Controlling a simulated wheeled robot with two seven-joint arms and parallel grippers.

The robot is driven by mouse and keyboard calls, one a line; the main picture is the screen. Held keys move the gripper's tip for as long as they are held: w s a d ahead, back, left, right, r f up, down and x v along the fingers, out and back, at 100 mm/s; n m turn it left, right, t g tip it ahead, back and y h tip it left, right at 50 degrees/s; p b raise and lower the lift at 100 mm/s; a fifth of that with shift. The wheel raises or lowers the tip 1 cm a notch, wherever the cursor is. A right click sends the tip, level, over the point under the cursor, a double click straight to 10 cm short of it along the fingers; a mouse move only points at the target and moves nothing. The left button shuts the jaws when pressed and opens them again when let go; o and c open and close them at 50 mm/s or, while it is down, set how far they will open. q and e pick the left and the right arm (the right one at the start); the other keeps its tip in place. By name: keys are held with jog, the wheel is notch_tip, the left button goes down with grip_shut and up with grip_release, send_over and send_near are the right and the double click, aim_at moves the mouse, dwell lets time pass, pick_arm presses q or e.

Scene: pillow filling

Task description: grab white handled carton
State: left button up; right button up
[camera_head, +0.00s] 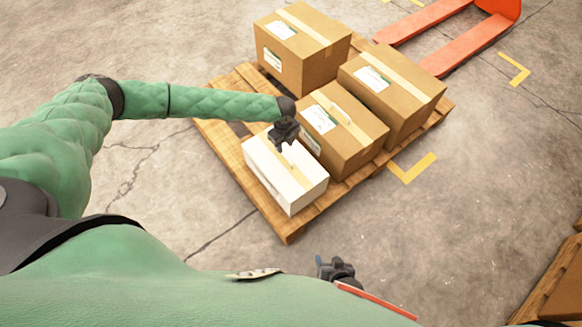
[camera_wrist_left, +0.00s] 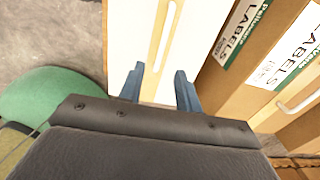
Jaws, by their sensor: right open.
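The white carton (camera_head: 285,182) sits on the near left corner of the pallet, with a tan tape strip along its top. In the left wrist view its white top (camera_wrist_left: 125,35) and pale handle (camera_wrist_left: 164,38) show ahead of the fingers. My left gripper (camera_head: 284,140) is over the carton's far top end. In the wrist view its blue fingers (camera_wrist_left: 159,88) are apart, with the tape strip between them in the picture and nothing gripped. Whether they touch the carton cannot be told. My right gripper (camera_head: 337,270) is open at the bottom, away from the pallet.
Brown cartons stand beside the white one: a handled one (camera_head: 345,130) close on its right, one behind right (camera_head: 392,90) and one at the back (camera_head: 300,48). The wooden pallet (camera_head: 283,225) carries them. Orange forks (camera_head: 425,25) lie beyond. The floor at left is clear.

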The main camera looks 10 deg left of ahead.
pick_arm(q)
jog(key=shift+w+a+f, duration=0.1)
jog(key=shift+w+a, duration=0.2)
jog(key=shift+a, duration=0.2)
jog(key=shift+w+f, duration=0.15)
jog(key=shift+f, duration=1.75)
jog(key=shift+w+f, duration=0.1)
jog(key=shift+f, duration=1.75)
grip_shut()
